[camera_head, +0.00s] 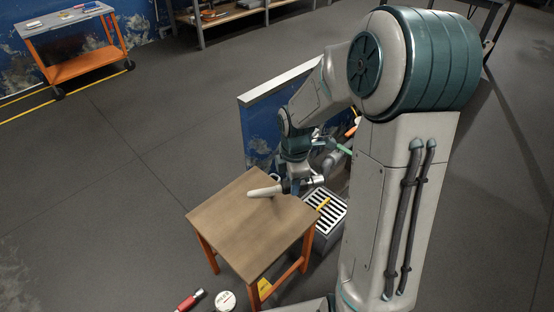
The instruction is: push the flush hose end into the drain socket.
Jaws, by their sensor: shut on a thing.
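My gripper (292,186) is above the right edge of a small wooden table, shut on a pale, tube-like piece that appears to be the flush hose end (265,191). The piece points left over the tabletop, and its tip appears small and light. From this view I cannot tell whether it touches the table. The drain socket cannot be clearly made out. A grey box with a slatted, grate-like top (328,225) stands just right of the table, partly behind my arm. My arm hides much of the area around it.
The wooden-topped table (240,225) has orange legs and a mostly bare top. A blue panel with a pale top edge (258,125) stands behind it. A red-handled item (190,300) and a white round item (225,300) are at the bottom. Open floor lies left.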

